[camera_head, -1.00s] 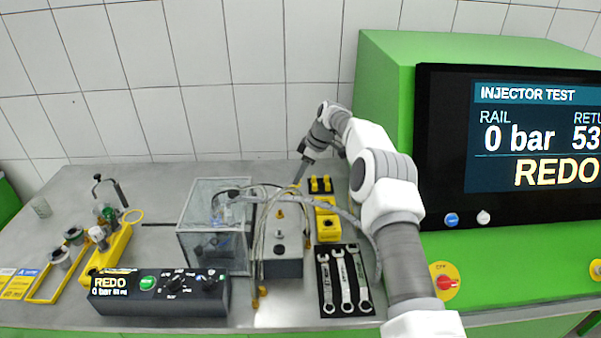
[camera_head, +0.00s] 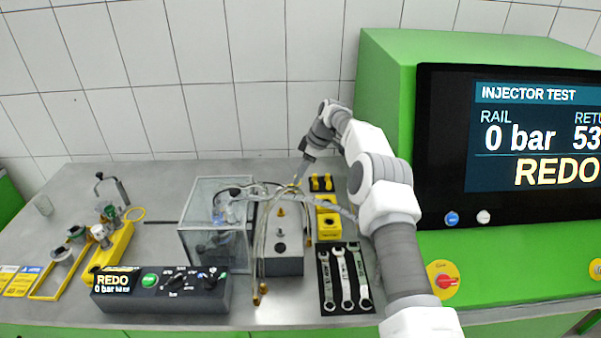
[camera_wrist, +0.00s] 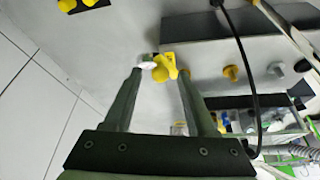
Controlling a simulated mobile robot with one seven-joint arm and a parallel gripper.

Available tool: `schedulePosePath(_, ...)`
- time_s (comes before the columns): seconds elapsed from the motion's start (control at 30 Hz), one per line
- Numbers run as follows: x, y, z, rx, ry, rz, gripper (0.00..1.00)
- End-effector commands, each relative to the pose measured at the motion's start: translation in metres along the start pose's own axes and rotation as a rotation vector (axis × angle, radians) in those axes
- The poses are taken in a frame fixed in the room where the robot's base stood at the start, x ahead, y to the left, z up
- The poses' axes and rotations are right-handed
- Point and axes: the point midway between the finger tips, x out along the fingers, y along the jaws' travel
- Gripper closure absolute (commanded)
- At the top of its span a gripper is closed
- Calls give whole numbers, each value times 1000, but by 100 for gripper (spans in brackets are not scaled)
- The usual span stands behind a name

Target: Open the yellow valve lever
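The yellow valve lever (camera_wrist: 165,67) shows in the wrist view beside a pale round fitting (camera_wrist: 147,62), near the corner of the grey block. My gripper (camera_wrist: 160,73) points at it with its two dark fingers apart. The lever lies between the fingertips, closer to the right finger; whether that finger touches it I cannot tell. In the head view my gripper (camera_head: 299,178) is at the back of the bench behind the grey block, with a small bit of yellow (camera_head: 294,187) at its tip. The lever is mostly hidden there.
Hoses run over the grey block (camera_head: 284,266). A clear box (camera_head: 213,250) stands to its left, yellow holders (camera_head: 328,222) and a wrench tray (camera_head: 328,302) to its right. A black cable (camera_wrist: 243,70) hangs right of my fingers. The tiled wall is close behind.

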Motion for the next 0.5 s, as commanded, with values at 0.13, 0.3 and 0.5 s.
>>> schedulePosePath(0.13, 0, 0, 0, 0, 0, 0, 43)
schedulePosePath(0.3, -10, 1, 0, 0, 1, 2, 43)
schedulePosePath(0.5, -51, 1, 0, 0, 2, 4, 43)
